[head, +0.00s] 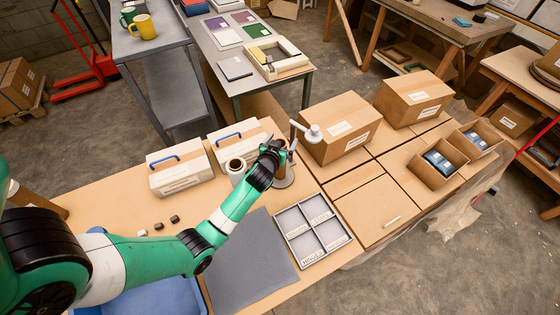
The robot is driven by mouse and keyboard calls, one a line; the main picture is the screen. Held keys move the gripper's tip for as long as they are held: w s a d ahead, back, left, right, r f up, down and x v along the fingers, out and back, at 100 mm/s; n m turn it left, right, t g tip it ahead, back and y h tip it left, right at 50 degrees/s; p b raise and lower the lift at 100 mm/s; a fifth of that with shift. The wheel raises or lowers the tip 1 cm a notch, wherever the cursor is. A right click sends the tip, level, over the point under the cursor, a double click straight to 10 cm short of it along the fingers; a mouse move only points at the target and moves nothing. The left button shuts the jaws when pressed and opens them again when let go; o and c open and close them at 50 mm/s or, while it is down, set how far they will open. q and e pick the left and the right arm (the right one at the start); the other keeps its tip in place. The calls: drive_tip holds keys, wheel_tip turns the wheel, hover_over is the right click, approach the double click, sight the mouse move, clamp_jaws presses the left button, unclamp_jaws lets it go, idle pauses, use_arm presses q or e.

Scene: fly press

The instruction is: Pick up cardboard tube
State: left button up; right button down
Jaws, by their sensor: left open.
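My left gripper (272,151) is open over the back middle of the workbench, close to a round grey base (284,181). A narrow brown upright piece (292,157) shows beside the fingers; I cannot tell whether it is a tube or part of the stand. A brown, tube-like thing (38,201) with a pale end lies at the far left of the bench, partly hidden by my left arm. Its far end is well away from the gripper. I cannot tell for sure which one is the cardboard tube. My right gripper is not in view.
A white lamp head (313,132) hangs close right of the gripper. A divided tray (312,229), grey mat (249,262) and large carton (339,127) are nearby.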

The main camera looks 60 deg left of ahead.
use_arm(q)
drive_tip(key=shift+c, duration=0.3)
clamp_jaws()
idle(0.4)
